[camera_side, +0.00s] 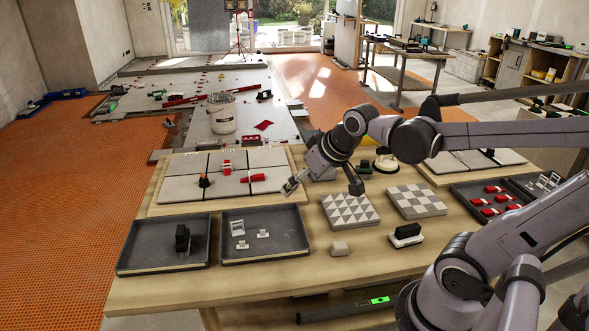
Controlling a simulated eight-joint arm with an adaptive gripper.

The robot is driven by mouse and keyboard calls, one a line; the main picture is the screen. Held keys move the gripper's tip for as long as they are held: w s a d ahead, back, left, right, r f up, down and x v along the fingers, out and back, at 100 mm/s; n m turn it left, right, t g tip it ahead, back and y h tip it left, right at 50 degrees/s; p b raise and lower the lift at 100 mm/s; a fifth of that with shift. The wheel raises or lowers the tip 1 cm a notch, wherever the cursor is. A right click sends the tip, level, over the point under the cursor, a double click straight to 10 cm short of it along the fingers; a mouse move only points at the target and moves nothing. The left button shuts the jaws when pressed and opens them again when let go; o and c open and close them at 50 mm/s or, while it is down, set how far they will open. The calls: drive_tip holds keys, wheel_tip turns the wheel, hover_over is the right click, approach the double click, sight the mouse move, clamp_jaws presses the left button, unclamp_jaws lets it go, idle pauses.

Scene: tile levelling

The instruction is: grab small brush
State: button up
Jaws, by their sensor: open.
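A small block with a black top and a white lower part (406,236), which looks like the small brush, lies on the front right of the wooden table (270,281). I cannot make out its bristles for certain. My gripper (323,187) is open, with its fingers spread and nothing seen between them. It is over the middle of the table, behind and to the left of the block, clearly apart from it. One finger is near the grey tile board's right edge, the other near the triangle-patterned tile.
Patterned tiles (349,210) (417,201) lie between my gripper and the block. A pale cube (339,248) sits in front. Dark trays (127,259) (228,254) stand at left; another tray (462,187) holds red pieces at right. The grey tile board (188,165) carries red clips.

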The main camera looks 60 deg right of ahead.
drive_tip(key=w+d+m+h, duration=0.1)
drive_tip(key=w+d+m, duration=0.3)
drive_tip(key=d, duration=0.7)
drive_tip(key=m+g+h, duration=0.3)
drive_tip(key=m, duration=0.2)
hover_over(363, 166)
drive_tip(key=s+a, duration=0.2)
drive_tip(key=s, duration=0.1)
wheel_tip(363, 166, down, 13)
drive_tip(key=shift+w+d+r+x, duration=0.1)
drive_tip(key=shift+w+x, duration=0.05)
drive_tip(key=shift+x, duration=1.6)
drive_tip(key=shift+w+d+r+x, duration=0.1)
drive_tip(key=shift+w+x, duration=0.05)
drive_tip(key=shift+x, duration=1.55)
drive_tip(key=shift+w+d+r+x, duration=0.1)
drive_tip(key=shift+w+x, duration=0.05)
drive_tip(key=shift+x, duration=1.6)
drive_tip(key=shift+s, duration=0.1)
drive_tip(key=c, duration=1.6)
drive_tip(key=shift+o, duration=0.2)
drive_tip(key=shift+r, duration=0.1)
